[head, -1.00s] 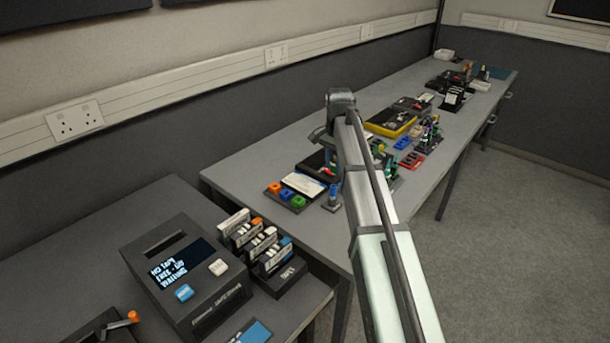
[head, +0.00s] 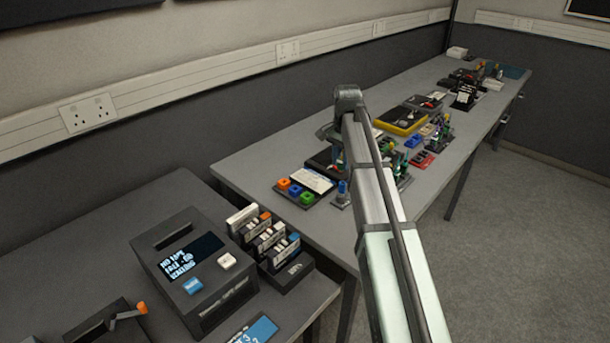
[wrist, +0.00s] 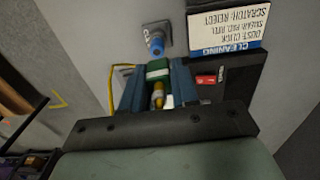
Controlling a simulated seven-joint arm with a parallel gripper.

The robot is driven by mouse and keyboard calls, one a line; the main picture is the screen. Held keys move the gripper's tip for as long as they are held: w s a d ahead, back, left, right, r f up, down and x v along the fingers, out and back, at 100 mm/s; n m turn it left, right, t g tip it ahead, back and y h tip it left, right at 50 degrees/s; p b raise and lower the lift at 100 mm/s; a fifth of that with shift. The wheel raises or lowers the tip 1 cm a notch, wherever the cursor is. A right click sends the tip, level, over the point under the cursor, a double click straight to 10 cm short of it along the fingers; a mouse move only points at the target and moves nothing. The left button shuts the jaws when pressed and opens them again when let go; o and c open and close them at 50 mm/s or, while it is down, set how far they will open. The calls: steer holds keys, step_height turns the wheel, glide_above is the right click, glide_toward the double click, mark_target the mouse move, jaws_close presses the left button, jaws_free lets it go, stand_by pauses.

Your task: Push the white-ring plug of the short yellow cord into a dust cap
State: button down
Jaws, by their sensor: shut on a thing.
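In the wrist view my gripper (wrist: 157,88) is shut on a green plug (wrist: 157,68) with a pale band and a yellow part (wrist: 158,95) behind it. A thin yellow cord (wrist: 112,92) loops out to the left of the fingers. Just beyond the plug is an upright blue cylinder (wrist: 155,42) on a grey square base; it looks like a capped post, and I cannot tell if plug and cylinder touch. In the head view the same blue post (head: 342,188) stands near the bench edge. My arm hides the gripper's tips there.
A tray carries orange (head: 283,184), blue (head: 294,190) and green (head: 306,197) blocks left of the post. A cleaning card (wrist: 228,28) lies beside a dark tray with a red piece (wrist: 206,79). A labelled console (head: 190,265) stands on the nearer bench. Bench parts crowd behind my arm.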

steer(key=w+a+f+n, duration=0.2)
steer(key=a+f, duration=0.1)
steer(key=a, duration=1)
steer(key=m, duration=0.3)
glide_toward(284, 184)
steer(key=shift+w+a+r, duration=0.1)
steer(key=shift+w+r, duration=0.4)
steer(key=shift+w, duration=0.15)
steer(key=shift+f, duration=0.1)
steer(key=shift+f, duration=2.75)
steer(key=shift+f, duration=0.8)
steer(key=c, duration=0.8)
jaws_free()
